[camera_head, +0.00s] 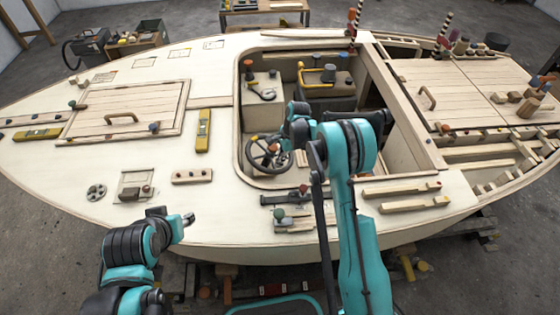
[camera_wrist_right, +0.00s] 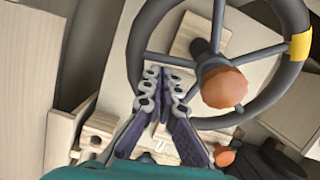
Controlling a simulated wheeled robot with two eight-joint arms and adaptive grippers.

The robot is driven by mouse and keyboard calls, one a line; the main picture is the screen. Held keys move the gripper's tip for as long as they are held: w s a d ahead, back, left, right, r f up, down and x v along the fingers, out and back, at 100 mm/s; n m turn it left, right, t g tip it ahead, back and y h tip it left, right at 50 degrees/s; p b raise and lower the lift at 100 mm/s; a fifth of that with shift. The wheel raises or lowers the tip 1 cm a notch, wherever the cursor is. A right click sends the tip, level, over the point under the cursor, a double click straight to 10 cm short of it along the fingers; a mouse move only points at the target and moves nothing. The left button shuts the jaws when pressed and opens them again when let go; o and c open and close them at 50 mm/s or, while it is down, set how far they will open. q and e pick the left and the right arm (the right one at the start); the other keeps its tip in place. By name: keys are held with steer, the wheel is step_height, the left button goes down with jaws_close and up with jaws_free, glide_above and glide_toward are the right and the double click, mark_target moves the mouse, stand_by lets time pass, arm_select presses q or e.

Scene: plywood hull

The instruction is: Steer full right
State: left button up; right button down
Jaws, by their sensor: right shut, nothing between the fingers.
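The steering wheel (camera_head: 268,153) is dark grey with an orange-brown hub and a yellow band on its rim. It stands in the open cockpit of the hull. In the right wrist view the wheel's hub (camera_wrist_right: 224,87) is right of the fingers and the yellow band (camera_wrist_right: 300,46) is at the upper right of the rim. My right gripper (camera_wrist_right: 163,80) is shut and empty, its fingertips appearing over the wheel's left part, between rim and hub. Whether they touch a spoke cannot be told. My left gripper (camera_head: 188,218) is by the near side of the hull, away from the wheel; its fingers are unclear.
The cockpit coaming (camera_head: 240,105) surrounds the wheel. A grey console (camera_head: 327,92) stands deeper inside. A block with a lever (camera_head: 291,221) and wooden strips (camera_head: 414,204) lie on the near deck. A hatch (camera_head: 125,112) is at left. Open deck lies around the yellow level (camera_head: 203,131).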

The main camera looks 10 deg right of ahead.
steer(key=a+m, duration=0.1)
steer(key=a+r+m, duration=0.1)
steer(key=shift+s+a+m, duration=0.25)
steer(key=shift+a+m, duration=0.05)
steer(key=shift+a, duration=0.05)
arm_select(q)
steer(key=shift+f, duration=0.25)
